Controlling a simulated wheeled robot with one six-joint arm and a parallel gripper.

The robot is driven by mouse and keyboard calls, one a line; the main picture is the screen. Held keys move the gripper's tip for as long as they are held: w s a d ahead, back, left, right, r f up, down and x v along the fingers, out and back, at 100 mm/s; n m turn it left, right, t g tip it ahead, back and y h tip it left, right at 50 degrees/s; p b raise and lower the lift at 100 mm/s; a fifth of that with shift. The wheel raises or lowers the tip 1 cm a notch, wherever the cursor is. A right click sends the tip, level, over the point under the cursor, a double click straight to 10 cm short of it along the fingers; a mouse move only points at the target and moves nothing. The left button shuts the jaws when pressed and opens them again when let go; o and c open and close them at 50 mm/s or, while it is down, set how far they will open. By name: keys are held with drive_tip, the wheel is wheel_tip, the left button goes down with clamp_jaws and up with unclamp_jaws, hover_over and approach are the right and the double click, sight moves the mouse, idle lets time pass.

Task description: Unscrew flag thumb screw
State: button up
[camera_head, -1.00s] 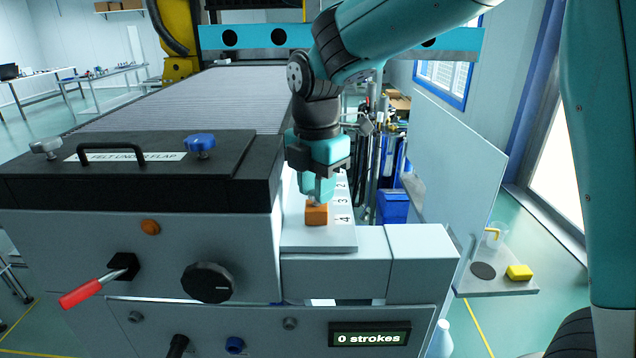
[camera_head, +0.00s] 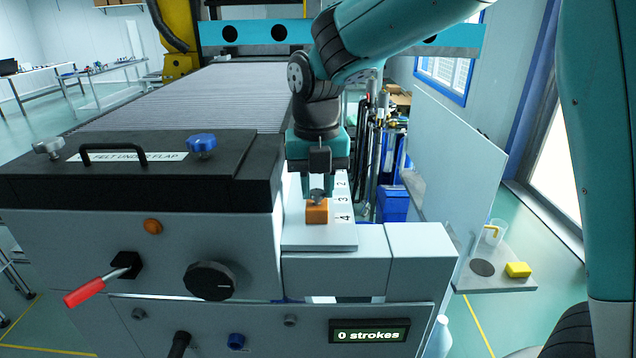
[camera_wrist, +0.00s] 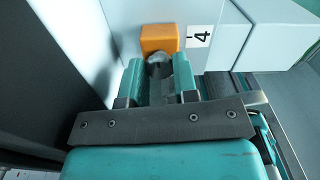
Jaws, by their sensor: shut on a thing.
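The flag thumb screw (camera_head: 317,197) is a small grey metal piece at the orange block (camera_head: 317,212), on the pale ledge marked with numbers. My gripper (camera_head: 317,188) points down over it, with its fingers closed on the screw. In the wrist view, the round grey part of the screw (camera_wrist: 157,64) shows between the teal fingertips of my gripper (camera_wrist: 159,72), against the orange block (camera_wrist: 159,38). The fingers partly hide the screw, so its thread and seating cannot be seen.
The black box with the handle (camera_head: 113,152) and blue knob (camera_head: 201,144) stands close on the left. A display (camera_head: 368,335) reads "0 strokes".

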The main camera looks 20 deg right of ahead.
sight(317, 192)
drive_tip(key=shift+n, duration=0.6)
drive_tip(key=o, duration=0.9)
drive_tip(key=shift+s, duration=0.1)
drive_tip(key=shift+r, duration=0.25)
wheel_tip(317, 192, up, 17)
drive_tip(key=shift+f+b, duration=0.1)
drive_tip(key=shift+b, duration=1.15)
